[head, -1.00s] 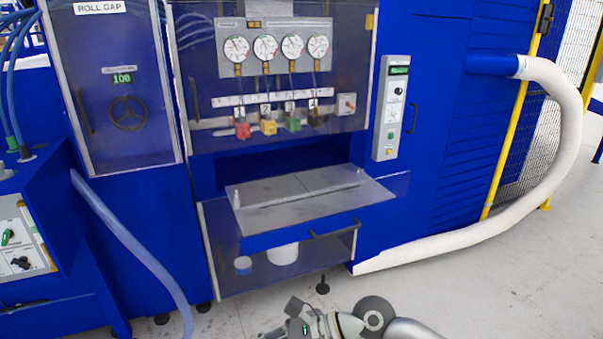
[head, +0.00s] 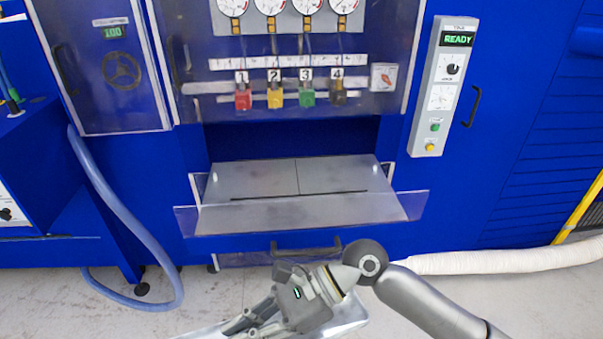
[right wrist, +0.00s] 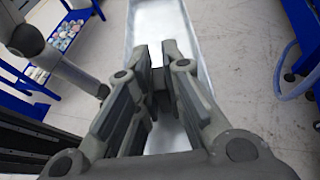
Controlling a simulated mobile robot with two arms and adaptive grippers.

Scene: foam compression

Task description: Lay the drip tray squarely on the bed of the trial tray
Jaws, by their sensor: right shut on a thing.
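The trial tray's grey metal bed (head: 290,180) sticks out of the blue machine below the numbered valves in the head view. It looks flat and bare, with a centre seam and a thin dark slot across it. The drip tray is a long, shallow, pale metal tray (right wrist: 160,22) in the right wrist view. Part of it shows at the bottom of the head view (head: 347,318). My right gripper (right wrist: 158,78) is shut on its near end. In the head view this gripper (head: 240,322) is in front of and below the bed, apart from it. My left gripper is not in view.
A clear guard (head: 300,212) edges the bed's front, with a dark handle (head: 305,250) below. A control panel (head: 445,85) reading READY is on the right. A blue hose (head: 115,205) hangs left; a white duct (head: 490,262) runs right. Open floor lies in front.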

